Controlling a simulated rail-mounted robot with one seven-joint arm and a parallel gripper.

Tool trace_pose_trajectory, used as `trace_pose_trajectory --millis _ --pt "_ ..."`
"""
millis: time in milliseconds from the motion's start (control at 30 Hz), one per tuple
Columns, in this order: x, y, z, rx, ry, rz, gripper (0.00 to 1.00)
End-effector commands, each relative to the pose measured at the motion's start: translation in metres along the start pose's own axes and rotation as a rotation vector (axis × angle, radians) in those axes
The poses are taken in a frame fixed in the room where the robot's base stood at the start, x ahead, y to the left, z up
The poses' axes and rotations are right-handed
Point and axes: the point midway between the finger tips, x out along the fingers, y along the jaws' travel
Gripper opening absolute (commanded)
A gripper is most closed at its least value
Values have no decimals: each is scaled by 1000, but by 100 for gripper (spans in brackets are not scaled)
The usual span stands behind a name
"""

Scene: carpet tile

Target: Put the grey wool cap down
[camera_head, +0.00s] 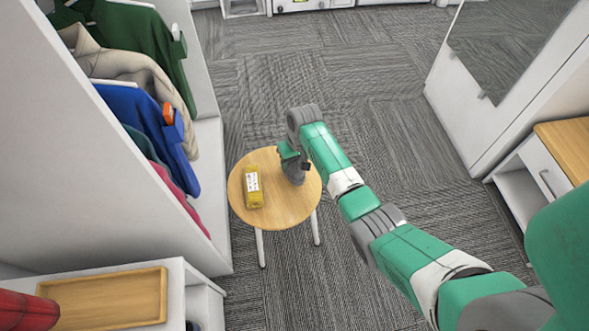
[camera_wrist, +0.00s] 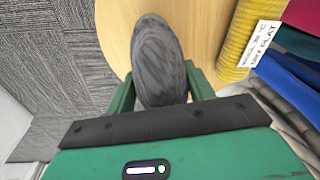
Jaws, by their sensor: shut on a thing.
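The grey wool cap (camera_wrist: 158,60) is held between the two green fingers of my gripper (camera_wrist: 160,88) in the wrist view. It shows as a dark grey, streaked, rounded shape. In the head view the cap (camera_head: 296,174) is a small grey patch below my gripper (camera_head: 292,160), partly hidden by it. Both are over the right part of a round wooden table (camera_head: 275,212). I cannot tell whether the cap touches the tabletop.
A yellow ribbed item (camera_head: 253,186) with a white label lies on the table's left part. An open wardrobe with hanging clothes (camera_head: 155,115) stands to the left. A wooden tray (camera_head: 105,299) is at lower left. A white cabinet with a drawer (camera_head: 545,168) is at right.

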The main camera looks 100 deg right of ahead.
Motion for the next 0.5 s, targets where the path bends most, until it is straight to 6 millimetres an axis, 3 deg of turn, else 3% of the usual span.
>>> trace_pose_trajectory --millis 33,133,500 --pt "18 2 3 1 -2 1 29" --pt "37 5 4 2 0 2 29" --pt "38 4 5 1 -1 0 29"
